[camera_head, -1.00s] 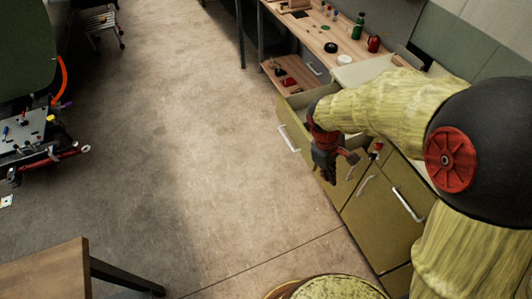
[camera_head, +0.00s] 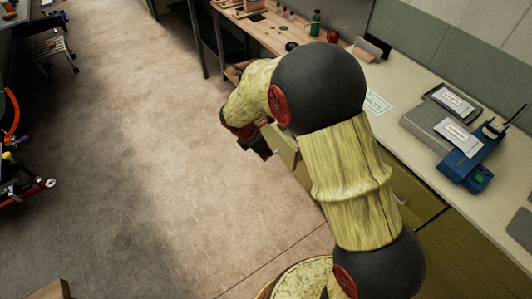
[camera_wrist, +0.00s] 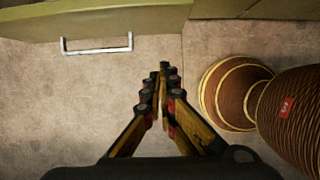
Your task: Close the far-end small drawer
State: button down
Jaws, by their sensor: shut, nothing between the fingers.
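My gripper (camera_head: 260,153) is shut and empty, hanging over the floor beside the olive cabinet fronts (camera_head: 285,150). In the head view my arm hides most of the drawers at the far end, so I cannot tell how far the small drawer stands out. In the wrist view an olive drawer front (camera_wrist: 150,22) with a silver bar handle (camera_wrist: 97,46) lies at the top left. The shut fingertips (camera_wrist: 164,68) point towards it and appear apart from it. I cannot tell which drawer this is.
The counter (camera_head: 425,135) runs along the right with a blue and grey device (camera_head: 465,160). A green bottle (camera_head: 315,22) and a red object (camera_head: 333,36) stand on the far wooden bench (camera_head: 262,30).

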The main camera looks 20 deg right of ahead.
aim_at(281, 155)
jog(key=w+d+f+b, duration=0.2)
jog(key=d+f+b, duration=0.1)
jog(key=d+f, duration=0.3)
jog(key=shift+d+f+b, duration=0.15)
jog(key=shift+f+b, duration=0.05)
jog(key=shift+b, duration=0.1)
jog(key=w+d+p, duration=0.3)
jog(key=d+p, duration=0.1)
jog(key=d, duration=0.5)
jog(key=w+d+p, duration=0.3)
jog(key=d+p, duration=0.2)
jog(key=d, duration=0.4)
jog(key=w+d+p, duration=0.3)
jog(key=d+p, duration=0.1)
jog(key=d, duration=0.5)
jog(key=shift+d+p, duration=0.1)
jog(key=shift+p, duration=0.3)
jog(key=shift+r, duration=0.1)
